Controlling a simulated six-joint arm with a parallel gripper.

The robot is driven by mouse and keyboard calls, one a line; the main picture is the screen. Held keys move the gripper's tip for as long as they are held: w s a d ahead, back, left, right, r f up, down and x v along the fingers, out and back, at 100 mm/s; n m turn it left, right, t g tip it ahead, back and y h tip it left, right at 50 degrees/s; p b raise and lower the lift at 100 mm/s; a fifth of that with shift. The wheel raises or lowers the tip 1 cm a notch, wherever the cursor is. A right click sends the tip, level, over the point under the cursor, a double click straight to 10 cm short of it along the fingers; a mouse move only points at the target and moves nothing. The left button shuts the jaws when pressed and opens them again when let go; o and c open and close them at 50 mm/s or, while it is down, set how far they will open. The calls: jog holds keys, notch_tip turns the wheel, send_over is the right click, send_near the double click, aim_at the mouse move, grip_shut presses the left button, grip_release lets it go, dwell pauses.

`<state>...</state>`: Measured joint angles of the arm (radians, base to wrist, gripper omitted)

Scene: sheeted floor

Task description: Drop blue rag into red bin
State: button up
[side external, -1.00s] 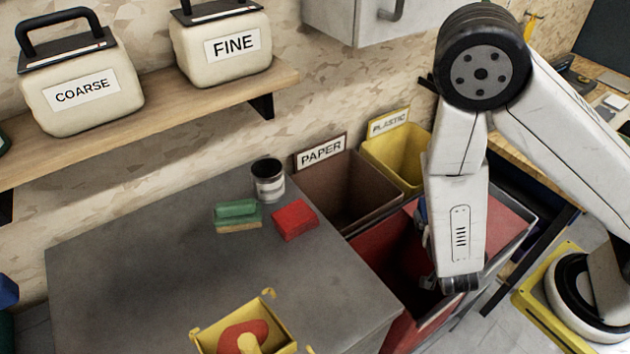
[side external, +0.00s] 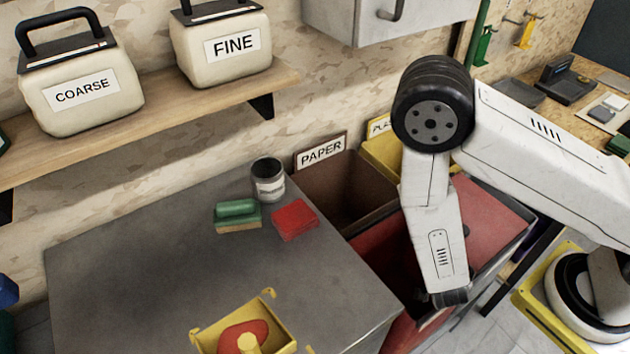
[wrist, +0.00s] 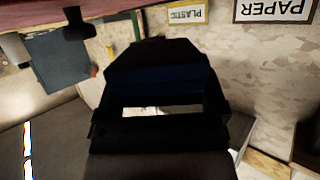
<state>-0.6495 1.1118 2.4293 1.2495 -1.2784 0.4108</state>
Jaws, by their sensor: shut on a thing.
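The red bin (side external: 382,250) stands open against the right side of the grey bench. My arm reaches down over its opening in the side external view, and its lower link covers part of the bin. My gripper is hidden there. In the wrist view my gripper (wrist: 160,95) is a dark shape, shut on a very dark blue bundle that looks like the blue rag (wrist: 160,72). The rag's edges are lost in shadow. No blue cloth shows at the bin in the side external view, so its height over the bin floor cannot be told.
A brown PAPER bin (side external: 345,190) and a yellow PLASTIC bin (side external: 385,157) stand behind the red bin. On the bench (side external: 150,260) are a can (side external: 268,182), a green-handled brush (side external: 237,215), a red block (side external: 295,219) and a yellow box (side external: 270,318).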

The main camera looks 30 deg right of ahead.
jog(key=shift+f, duration=0.65)
jog(key=o, duration=0.9)
jog(key=shift+s+a+r, duration=0.1)
jog(key=shift+s+a, duration=0.05)
jog(key=shift+a, duration=0.05)
jog(key=shift+v, duration=3.7)
